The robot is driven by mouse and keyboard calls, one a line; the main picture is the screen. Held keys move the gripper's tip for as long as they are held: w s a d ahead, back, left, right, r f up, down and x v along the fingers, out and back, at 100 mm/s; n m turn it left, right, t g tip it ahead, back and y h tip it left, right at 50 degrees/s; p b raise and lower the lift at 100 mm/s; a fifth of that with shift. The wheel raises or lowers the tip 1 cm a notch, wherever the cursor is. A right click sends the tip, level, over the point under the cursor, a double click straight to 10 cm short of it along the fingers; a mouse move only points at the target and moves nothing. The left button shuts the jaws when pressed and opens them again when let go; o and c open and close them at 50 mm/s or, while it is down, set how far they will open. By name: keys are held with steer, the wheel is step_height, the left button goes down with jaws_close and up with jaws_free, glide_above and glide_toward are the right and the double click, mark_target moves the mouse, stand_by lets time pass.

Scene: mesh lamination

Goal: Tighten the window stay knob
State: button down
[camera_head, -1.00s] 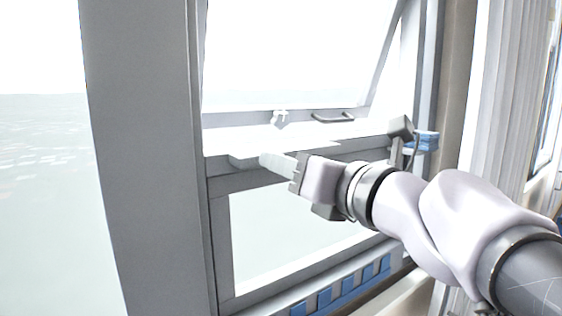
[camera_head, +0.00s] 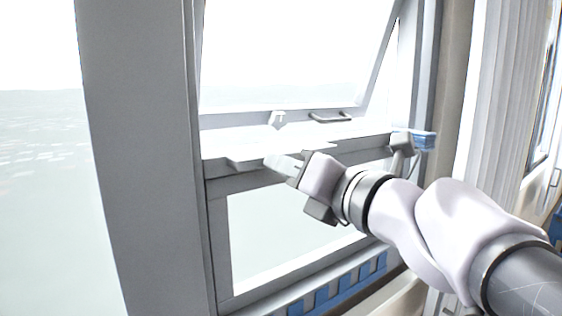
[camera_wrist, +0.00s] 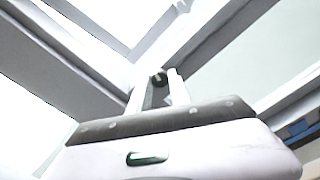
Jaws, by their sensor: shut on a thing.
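A small dark round knob (camera_wrist: 159,78) shows in the wrist view, between the pale fingertips of my gripper (camera_wrist: 157,92). The fingers are shut on it. In the head view my gripper (camera_head: 283,163) reaches in from the right to the window frame, at the pale ledge below the open sash. The knob cannot be made out there; the fingers and the bright ledge hide it.
The window sash (camera_head: 285,108) is tilted open above, with a dark handle (camera_head: 330,118) and a pale catch (camera_head: 277,118) on its lower rail. A thick grey post (camera_head: 140,160) stands left. A pale curtain (camera_head: 500,100) hangs right.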

steer(key=shift+r+m+p, duration=0.15)
steer(key=shift+m+p, duration=3.65)
steer(key=shift+m, duration=3.7)
steer(key=c, duration=1.2)
jaws_free()
steer(key=shift+w+a, duration=0.1)
steer(key=shift+f, duration=0.25)
